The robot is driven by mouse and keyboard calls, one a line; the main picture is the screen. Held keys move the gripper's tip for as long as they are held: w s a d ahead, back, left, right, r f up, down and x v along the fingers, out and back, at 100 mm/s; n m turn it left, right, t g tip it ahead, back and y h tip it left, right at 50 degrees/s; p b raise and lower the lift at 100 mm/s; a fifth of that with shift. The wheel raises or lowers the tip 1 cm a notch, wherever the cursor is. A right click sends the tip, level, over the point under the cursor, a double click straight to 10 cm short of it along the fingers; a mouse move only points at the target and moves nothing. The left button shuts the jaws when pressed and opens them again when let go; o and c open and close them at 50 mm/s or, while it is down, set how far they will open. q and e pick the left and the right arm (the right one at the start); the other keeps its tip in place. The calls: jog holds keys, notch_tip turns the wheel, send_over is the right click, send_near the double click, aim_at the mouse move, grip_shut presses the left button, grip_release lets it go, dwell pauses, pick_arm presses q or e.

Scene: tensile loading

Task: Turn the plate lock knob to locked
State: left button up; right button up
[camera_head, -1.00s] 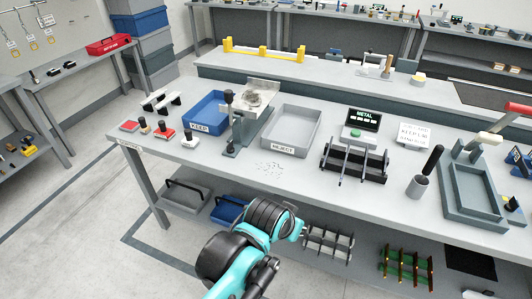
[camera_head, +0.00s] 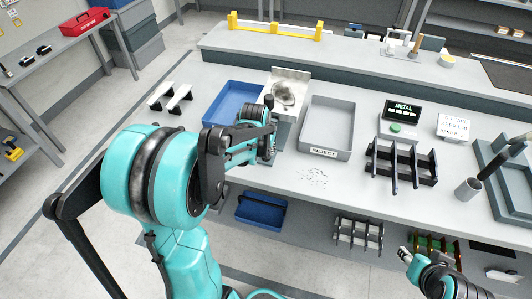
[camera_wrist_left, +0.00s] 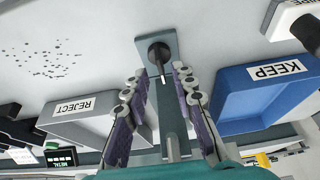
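The black round knob (camera_wrist_left: 159,52) shows in the left wrist view on a grey-green bar fixture (camera_wrist_left: 168,40), between the KEEP and REJECT trays. A pale line runs down from it. My left gripper (camera_wrist_left: 158,92) has its two fingers spread apart, one on each side of the fixture, with the knob just beyond the fingertips. No contact with the knob shows. In the head view my left gripper (camera_head: 268,130) is over the fixture's front and largely hides it and the knob. My right gripper (camera_head: 404,254) is at lower right, fingers unclear.
The blue KEEP tray (camera_head: 213,111) and grey REJECT tray (camera_head: 342,150) flank the fixture closely. A black rack (camera_head: 417,180), a METAL display (camera_head: 403,111) and a grey cup (camera_head: 468,190) stand to the right. Small scraps (camera_head: 313,178) lie on the bench in front.

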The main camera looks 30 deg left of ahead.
aim_at(266, 155)
pick_arm(q)
jog(key=shift+b+x, duration=0.3)
jog(key=shift+x, duration=1.05)
jog(key=shift+a, duration=0.1)
grip_shut()
